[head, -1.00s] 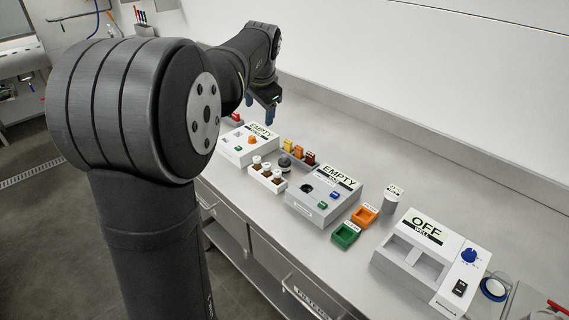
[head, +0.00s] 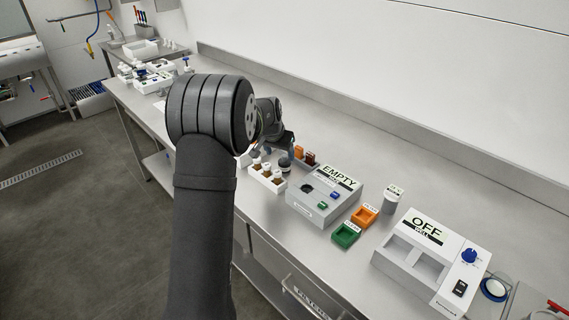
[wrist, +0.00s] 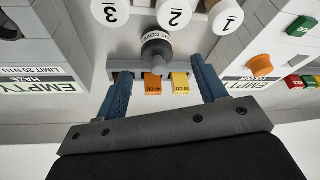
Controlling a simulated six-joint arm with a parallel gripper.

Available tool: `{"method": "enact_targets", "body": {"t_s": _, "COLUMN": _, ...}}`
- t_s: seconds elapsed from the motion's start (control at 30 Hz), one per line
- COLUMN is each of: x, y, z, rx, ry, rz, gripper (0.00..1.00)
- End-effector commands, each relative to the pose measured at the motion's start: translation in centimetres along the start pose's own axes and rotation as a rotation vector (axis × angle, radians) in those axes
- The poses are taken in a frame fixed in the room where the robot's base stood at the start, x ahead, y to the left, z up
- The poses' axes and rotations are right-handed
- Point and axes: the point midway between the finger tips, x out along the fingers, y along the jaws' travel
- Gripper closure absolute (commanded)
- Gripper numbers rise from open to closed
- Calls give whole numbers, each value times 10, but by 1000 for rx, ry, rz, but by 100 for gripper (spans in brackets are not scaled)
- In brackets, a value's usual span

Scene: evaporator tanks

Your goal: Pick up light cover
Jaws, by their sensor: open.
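The light cover (head: 284,165) is a small dark grey, rounded piece with a pale knob, standing on the bench beside a white vial rack. In the wrist view the light cover (wrist: 157,48) shows its label, partly readable, and sits ahead of my fingertips, roughly between them. My gripper (wrist: 163,74) is open, with two blue fingers spread apart and nothing between them. In the head view my gripper (head: 271,154) is above the bench close to the light cover, partly hidden by my arm.
The vial rack (head: 268,177) with numbered white caps (wrist: 174,13) stands right beside the cover. A holder with coloured blocks (wrist: 153,83) is on its other side. An EMPTY unit (head: 325,195) stands to the right. An OFF unit (head: 425,250) is farther right.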

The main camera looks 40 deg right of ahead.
Motion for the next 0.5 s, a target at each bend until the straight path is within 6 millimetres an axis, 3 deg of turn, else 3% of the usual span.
{"method": "enact_targets", "body": {"t_s": 0.1, "x": 14, "y": 0, "z": 0, "rx": 1, "ry": 1, "rz": 0, "gripper": 35}}
{"method": "enact_targets", "body": {"t_s": 0.37, "x": 28, "y": 2, "z": 1, "rx": 1, "ry": 0, "rz": 0, "gripper": 35}}
{"method": "enact_targets", "body": {"t_s": 0.5, "x": 48, "y": 5, "z": 4, "rx": 2, "ry": -2, "rz": 1, "gripper": 35}}
